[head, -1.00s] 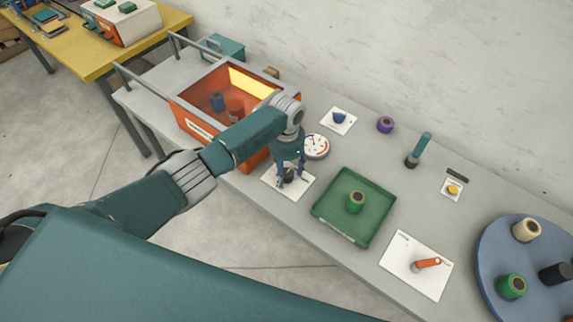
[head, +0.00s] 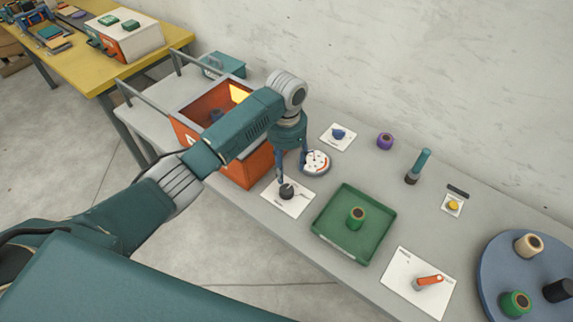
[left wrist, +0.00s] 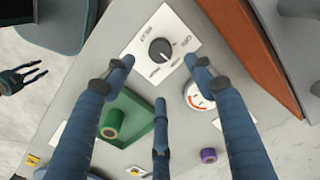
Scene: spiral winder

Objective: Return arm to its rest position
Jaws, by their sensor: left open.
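My left arm reaches in from the left in the head view. Its left gripper (head: 291,170) is open and empty above a black knob (head: 286,192) on a white card (head: 290,203). In the left wrist view the knob (left wrist: 161,50) shows below the spread fingers, apart from them. A dark gripper (left wrist: 20,77) shows at the left edge of the left wrist view, its fingers spread. My right gripper is not in the head view.
An orange box (head: 252,169) with a glowing inside stands left of the knob. A round gauge (head: 316,162) is behind it. A green tray (head: 320,236) with a green spool (head: 356,217) lies right. A lever card (head: 433,300) and blue turntable (head: 489,255) are farther right.

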